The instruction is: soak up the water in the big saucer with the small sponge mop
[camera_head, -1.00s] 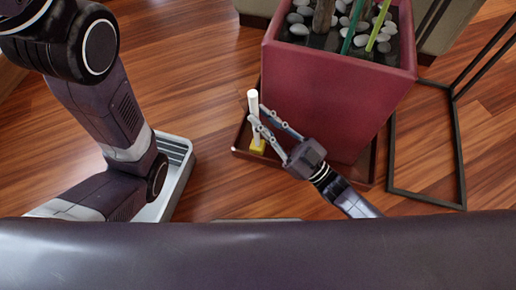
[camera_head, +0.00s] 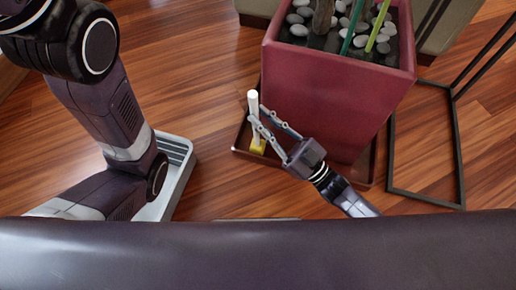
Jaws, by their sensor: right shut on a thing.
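The small sponge mop has a white handle (camera_head: 253,102) and a yellow sponge head (camera_head: 257,147). It stands nearly upright at the left end of the big saucer (camera_head: 241,137), a dark brown tray under the red planter. The sponge is down at the saucer's floor; I cannot tell how firmly it touches. My right gripper (camera_head: 257,122) is shut on the white handle, reaching in from the lower right. Water in the saucer cannot be made out. My left arm is at the left, but its gripper is out of view.
The tall red planter (camera_head: 330,90) with stones and green stems fills most of the saucer. A grey ridged tray (camera_head: 178,165) lies on the wood floor at left, partly behind my arm. A black metal frame (camera_head: 458,150) stands at right. Bare floor lies between tray and saucer.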

